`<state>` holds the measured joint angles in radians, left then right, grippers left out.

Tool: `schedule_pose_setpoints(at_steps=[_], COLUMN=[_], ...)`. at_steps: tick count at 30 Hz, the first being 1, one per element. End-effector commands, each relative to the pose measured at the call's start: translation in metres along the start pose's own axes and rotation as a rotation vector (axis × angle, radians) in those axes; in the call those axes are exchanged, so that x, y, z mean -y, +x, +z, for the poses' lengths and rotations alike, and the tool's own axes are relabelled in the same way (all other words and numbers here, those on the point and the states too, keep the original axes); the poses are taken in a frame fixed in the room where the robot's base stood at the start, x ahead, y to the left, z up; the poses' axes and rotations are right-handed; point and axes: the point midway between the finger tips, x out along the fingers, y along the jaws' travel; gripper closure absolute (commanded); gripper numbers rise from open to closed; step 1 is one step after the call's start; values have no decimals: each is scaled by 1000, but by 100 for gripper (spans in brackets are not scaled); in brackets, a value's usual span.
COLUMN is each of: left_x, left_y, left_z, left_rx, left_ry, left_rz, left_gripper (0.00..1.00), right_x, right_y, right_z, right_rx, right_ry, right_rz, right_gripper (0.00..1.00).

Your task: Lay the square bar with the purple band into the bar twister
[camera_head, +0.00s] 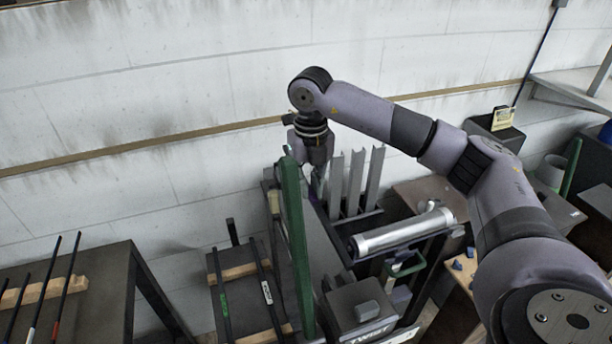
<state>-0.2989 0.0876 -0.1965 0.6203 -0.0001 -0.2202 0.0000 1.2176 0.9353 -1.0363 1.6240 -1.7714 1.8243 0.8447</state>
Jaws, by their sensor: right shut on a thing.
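My right gripper (317,178) is at the end of the arm coming in from the right, beside the upper end of a green lever. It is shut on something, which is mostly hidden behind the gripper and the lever. A small purple patch (313,191) shows just below the fingers; it looks like the band of the square bar. The bar's length cannot be made out. The bar twister (362,306), a dark grey machine marked TWIST, stands at bottom centre. Whether the bar touches it cannot be told. My left gripper is not in view.
The tall green lever (293,240) rises in front of the twister. Dark bars with green and white bands lie on wooden blocks (236,273) to its left.

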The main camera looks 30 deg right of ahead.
Motion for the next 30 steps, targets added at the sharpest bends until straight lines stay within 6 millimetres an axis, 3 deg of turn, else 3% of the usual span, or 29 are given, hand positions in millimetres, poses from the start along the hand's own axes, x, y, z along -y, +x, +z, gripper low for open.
schedule_pose_setpoints(at_steps=[5, 16, 30], left_x=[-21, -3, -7], left_y=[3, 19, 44], left_z=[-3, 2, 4], left_rx=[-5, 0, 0], left_ry=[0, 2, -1], left_rz=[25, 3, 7], left_gripper=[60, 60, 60], right_x=[-1, 0, -1], right_y=[7, 30, 68], right_z=[0, 0, 0], right_rx=[3, 3, 3], right_ry=[-2, -1, -2], right_rz=[3, 1, 1], right_gripper=[100, 100, 100])
